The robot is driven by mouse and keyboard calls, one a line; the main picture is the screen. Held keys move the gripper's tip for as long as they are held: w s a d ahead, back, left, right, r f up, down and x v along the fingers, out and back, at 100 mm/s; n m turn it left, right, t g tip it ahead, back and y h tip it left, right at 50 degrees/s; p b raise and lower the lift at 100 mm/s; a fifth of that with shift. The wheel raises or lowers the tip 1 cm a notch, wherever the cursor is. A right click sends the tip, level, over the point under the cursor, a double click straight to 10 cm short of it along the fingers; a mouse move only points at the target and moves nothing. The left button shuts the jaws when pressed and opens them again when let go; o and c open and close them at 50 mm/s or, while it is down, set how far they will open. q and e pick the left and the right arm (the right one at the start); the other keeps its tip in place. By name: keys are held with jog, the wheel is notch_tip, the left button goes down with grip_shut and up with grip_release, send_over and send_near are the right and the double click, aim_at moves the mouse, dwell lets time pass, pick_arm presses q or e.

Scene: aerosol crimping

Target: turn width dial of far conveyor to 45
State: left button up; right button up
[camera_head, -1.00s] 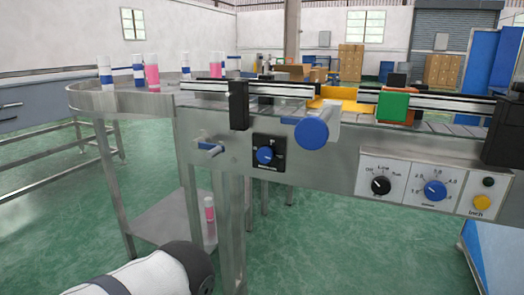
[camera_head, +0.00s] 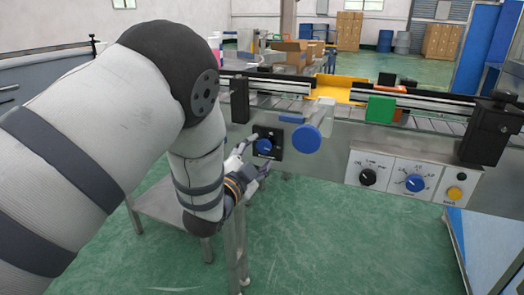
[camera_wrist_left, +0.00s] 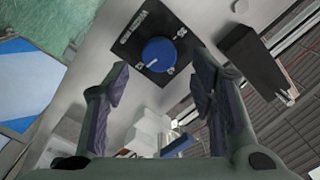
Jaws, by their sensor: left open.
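A blue round dial (camera_head: 264,146) on a black square plate (camera_head: 277,137) is set in the front panel of the conveyor (camera_head: 325,160). My left gripper (camera_head: 256,160) is at this plate, its fingers to either side of the dial. In the left wrist view the blue dial (camera_wrist_left: 158,54) lies ahead between the spread fingertips of the left gripper (camera_wrist_left: 161,78). The fingers look open and apart from the dial. My right gripper is not seen.
A large blue knob (camera_head: 306,139) sticks out right of the dial. Further right are a black selector (camera_head: 368,177), another blue dial (camera_head: 414,183) and a yellow button (camera_head: 454,193). A green block (camera_head: 380,109) sits by the conveyor rail. Cardboard boxes (camera_head: 290,50) stand behind.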

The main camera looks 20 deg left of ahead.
aim_at(264, 146)
pick_arm(q)
jog(key=w, duration=0.3)
jog(key=shift+w, duration=0.15)
jog(key=shift+c, duration=0.2)
jog(key=c, duration=1.1)
jog(key=shift+n, duration=0.3)
